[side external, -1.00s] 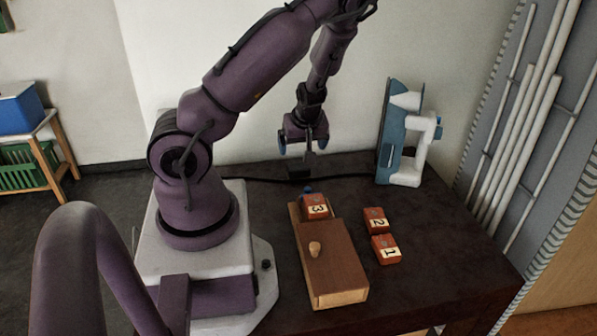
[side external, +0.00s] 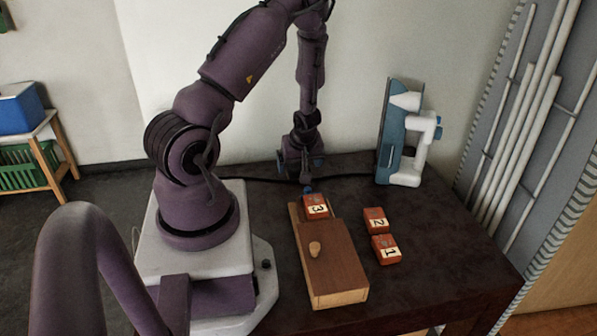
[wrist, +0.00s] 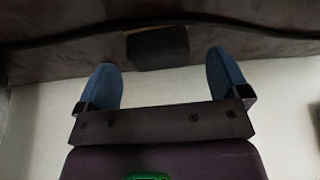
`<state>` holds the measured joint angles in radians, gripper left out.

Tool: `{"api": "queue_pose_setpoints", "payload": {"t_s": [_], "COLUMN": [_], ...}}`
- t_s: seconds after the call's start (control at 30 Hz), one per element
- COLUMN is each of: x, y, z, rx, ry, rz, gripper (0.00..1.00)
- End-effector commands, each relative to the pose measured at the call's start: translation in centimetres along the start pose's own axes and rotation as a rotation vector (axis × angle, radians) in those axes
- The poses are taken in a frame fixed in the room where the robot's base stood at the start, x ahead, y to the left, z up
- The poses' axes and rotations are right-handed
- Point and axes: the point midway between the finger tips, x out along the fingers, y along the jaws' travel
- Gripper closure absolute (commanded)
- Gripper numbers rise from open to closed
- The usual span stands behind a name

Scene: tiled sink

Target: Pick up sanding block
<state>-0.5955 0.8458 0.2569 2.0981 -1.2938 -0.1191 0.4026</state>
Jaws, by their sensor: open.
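The dark block that I take to be the sanding block (wrist: 158,47) lies on the table near the wall in the wrist view, with a thin tan edge at its upper left. My gripper (wrist: 163,62) is open there, its blue fingertips spread wider than the block, which lies just beyond and between them. In the side external view my gripper (side external: 301,168) points down at the back of the table and mostly hides the block. Contact cannot be told.
A wooden box (side external: 332,262) with a knob stands in front of my gripper, with block 3 (side external: 316,206) at its far end. Block 2 (side external: 375,220) and block 1 (side external: 385,249) lie to its right. A blue-and-white device (side external: 400,135) stands back right. A dark cable runs along the wall.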

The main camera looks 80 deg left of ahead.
Motion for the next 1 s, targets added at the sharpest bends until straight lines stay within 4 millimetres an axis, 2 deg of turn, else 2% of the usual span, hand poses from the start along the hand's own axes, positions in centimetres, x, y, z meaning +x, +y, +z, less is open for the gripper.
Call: {"api": "queue_pose_setpoints", "payload": {"t_s": [0.2,0.5,0.57,0.73,0.77,1.0], "x": [2.1,2.4,2.4,2.4,2.4,2.4], "y": [0.0,0.0,0.0,0.0,0.0,0.0], "z": [0.0,0.0,0.0,0.0,0.0,0.0], "rx": [-0.002,-0.001,-0.001,-0.001,-0.001,-0.001], "ry": [-0.001,0.001,0.001,0.000,0.000,0.001], "rz": [0.000,0.001,0.001,0.001,0.001,0.001], "gripper": [0.06,0.06,0.18,0.57,0.59,0.60]}}
